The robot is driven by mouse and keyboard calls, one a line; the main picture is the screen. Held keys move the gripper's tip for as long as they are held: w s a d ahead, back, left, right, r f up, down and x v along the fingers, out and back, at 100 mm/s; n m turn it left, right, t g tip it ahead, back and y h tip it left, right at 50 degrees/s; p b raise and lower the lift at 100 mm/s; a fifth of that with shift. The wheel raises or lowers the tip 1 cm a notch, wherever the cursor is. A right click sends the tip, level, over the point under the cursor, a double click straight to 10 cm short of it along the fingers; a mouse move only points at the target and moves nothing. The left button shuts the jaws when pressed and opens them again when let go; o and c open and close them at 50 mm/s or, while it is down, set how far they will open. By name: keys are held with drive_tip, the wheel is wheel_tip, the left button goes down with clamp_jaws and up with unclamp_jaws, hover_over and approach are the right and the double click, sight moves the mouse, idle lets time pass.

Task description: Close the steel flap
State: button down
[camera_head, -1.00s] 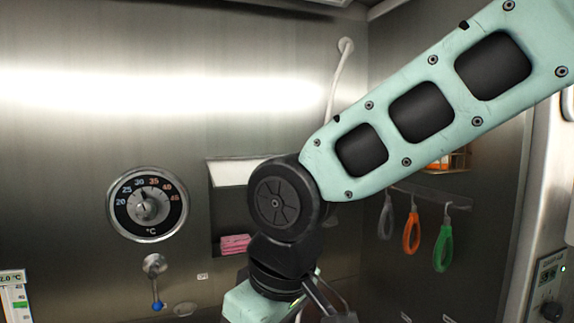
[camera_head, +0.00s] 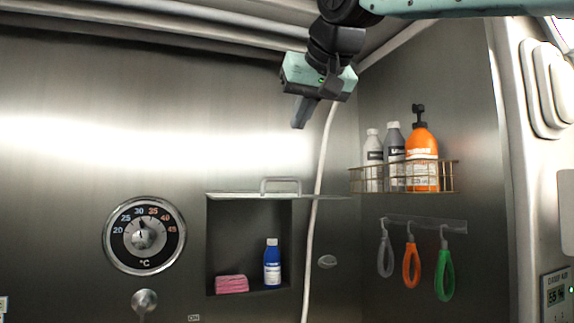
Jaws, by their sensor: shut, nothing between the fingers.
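The steel flap (camera_head: 240,195) is hinged at the top edge of a square niche in the steel wall. It sticks out about level, seen nearly edge-on, with a bar handle (camera_head: 281,181) on its upper side. The niche (camera_head: 222,240) below is open. My gripper (camera_head: 302,115) is shut and empty, pointing down, above the flap and apart from it.
A blue bottle (camera_head: 272,264) and a pink folded cloth (camera_head: 231,284) are inside the niche. A white hose (camera_head: 321,185) hangs beside it. A wire basket (camera_head: 447,177) of bottles and several hanging loops (camera_head: 411,266) are on the right wall. A dial (camera_head: 145,235) is left.

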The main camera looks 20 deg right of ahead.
drive_tip(key=p+x, duration=0.1)
drive_tip(key=x, duration=0.2)
drive_tip(key=f+p+x, duration=0.1)
drive_tip(key=x, duration=0.2)
drive_tip(key=s+p+x, duration=0.1)
drive_tip(key=x, duration=0.1)
drive_tip(key=shift+w+f, duration=0.6)
drive_tip(key=shift+f, duration=0.7)
